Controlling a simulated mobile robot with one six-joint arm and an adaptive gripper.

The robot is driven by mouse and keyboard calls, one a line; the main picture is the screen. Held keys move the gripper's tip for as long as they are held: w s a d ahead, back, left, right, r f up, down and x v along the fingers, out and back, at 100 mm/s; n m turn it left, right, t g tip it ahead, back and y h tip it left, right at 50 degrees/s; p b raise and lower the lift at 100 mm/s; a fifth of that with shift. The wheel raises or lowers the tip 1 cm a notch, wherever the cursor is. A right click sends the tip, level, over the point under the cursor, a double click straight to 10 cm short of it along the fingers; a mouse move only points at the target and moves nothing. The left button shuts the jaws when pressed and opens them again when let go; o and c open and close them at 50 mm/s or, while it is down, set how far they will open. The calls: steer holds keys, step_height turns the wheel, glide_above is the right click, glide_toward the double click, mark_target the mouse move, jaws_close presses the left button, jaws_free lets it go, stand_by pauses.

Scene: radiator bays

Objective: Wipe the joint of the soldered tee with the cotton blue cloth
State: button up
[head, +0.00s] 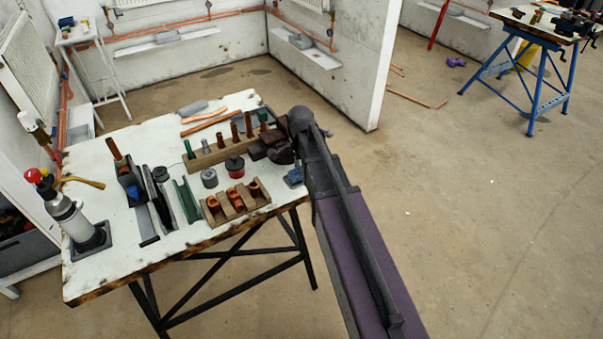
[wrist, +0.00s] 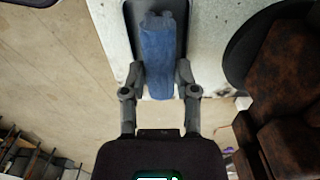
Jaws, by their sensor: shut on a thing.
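The blue cloth (wrist: 158,42) is a folded, elongated bundle in the wrist view. My gripper (wrist: 160,72) is shut on its near part, with one finger on each side. The cloth lies over a dark tray (wrist: 129,18) at the edge of the white bench top; I cannot tell whether it still touches the tray. In the head view a small blue patch of the cloth (head: 294,176) shows at the bench's right edge, beside my arm. My gripper is mostly hidden there. I cannot make out the soldered tee for certain in either view.
The bench (head: 115,245) holds a wooden box of copper fittings (head: 236,201), a wooden rack of upright pieces (head: 222,152), a gas torch (head: 68,215) and several tools. Brown, rusty-looking blocks (wrist: 290,145) stand close right of my gripper. The floor right of the bench is mostly clear.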

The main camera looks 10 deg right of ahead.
steer(key=shift+r+p, duration=3.6)
steer(key=shift+r, duration=0.1)
